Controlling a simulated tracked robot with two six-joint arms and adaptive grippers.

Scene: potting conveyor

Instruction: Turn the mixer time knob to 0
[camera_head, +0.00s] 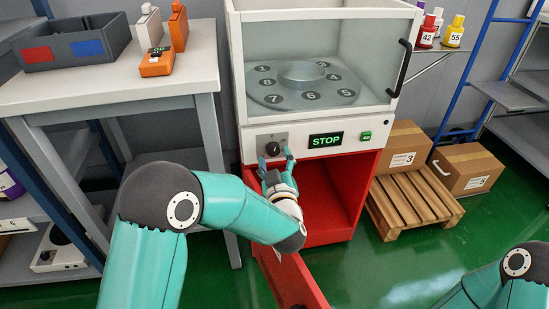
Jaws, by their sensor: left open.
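The mixer (310,110) is a white and glass cabinet on a red base, with a numbered round turntable inside. Its black time knob (273,148) sits on a grey plate at the left of the front panel. My left gripper (275,156) is open at the knob, with its teal fingers on either side just below it. I cannot tell whether the fingers touch the knob, and its setting is too small to read. A black display (325,140) shows STOP in green. My right arm shows at the lower right, but its gripper is out of view.
A white table (110,85) with a grey bin (72,46) and bottles stands at the left. A red door (290,280) hangs open below my left arm.

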